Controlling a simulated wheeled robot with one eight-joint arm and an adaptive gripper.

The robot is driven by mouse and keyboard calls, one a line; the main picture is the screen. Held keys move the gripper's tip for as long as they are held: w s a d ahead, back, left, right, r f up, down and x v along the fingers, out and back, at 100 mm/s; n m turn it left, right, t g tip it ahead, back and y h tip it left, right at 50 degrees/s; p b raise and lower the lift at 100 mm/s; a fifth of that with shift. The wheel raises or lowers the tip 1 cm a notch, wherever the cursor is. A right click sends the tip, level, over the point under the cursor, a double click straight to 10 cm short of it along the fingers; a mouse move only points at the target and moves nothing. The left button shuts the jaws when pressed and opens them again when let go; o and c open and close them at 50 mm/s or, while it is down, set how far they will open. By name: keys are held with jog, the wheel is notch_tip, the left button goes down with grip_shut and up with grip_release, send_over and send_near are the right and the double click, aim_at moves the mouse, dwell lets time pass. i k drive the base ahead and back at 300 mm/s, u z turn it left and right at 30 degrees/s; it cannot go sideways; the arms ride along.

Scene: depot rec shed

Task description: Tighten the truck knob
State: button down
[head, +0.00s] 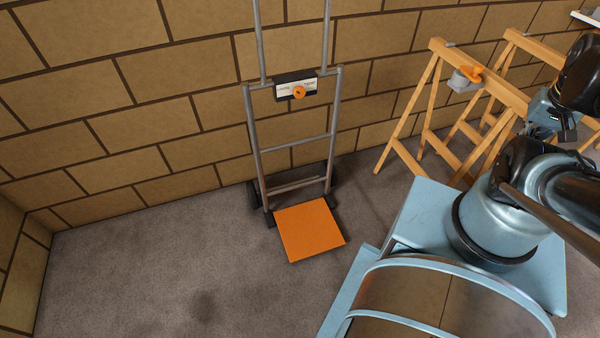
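A grey tubular hand truck (254,130) stands upright against the block wall in the head view. Its orange knob (298,91) sits at the middle of a black-framed pale plate (311,86) on the upper crossbar. I cannot read the plate's small markings or tell how tight the knob is. An orange toe plate (309,230) lies at the truck's foot. What looks like my gripper (552,124) is folded back at the right edge, far from the knob and apart from it. Its fingers are too small and overlapped to tell whether it is open.
Wooden trestles (431,93) stand at the right by the wall. The near one carries a grey bracket with another orange knob-like part (468,76). Grey floor (150,270) is clear left of the truck, up to a side wall (22,280).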

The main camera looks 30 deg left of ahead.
aim_at(299, 92)
jog(key=u, duration=2.75)
jog(key=k, duration=1.25)
jog(key=z, duration=0.65)
jog(key=i, duration=1)
jog(key=u, duration=0.1)
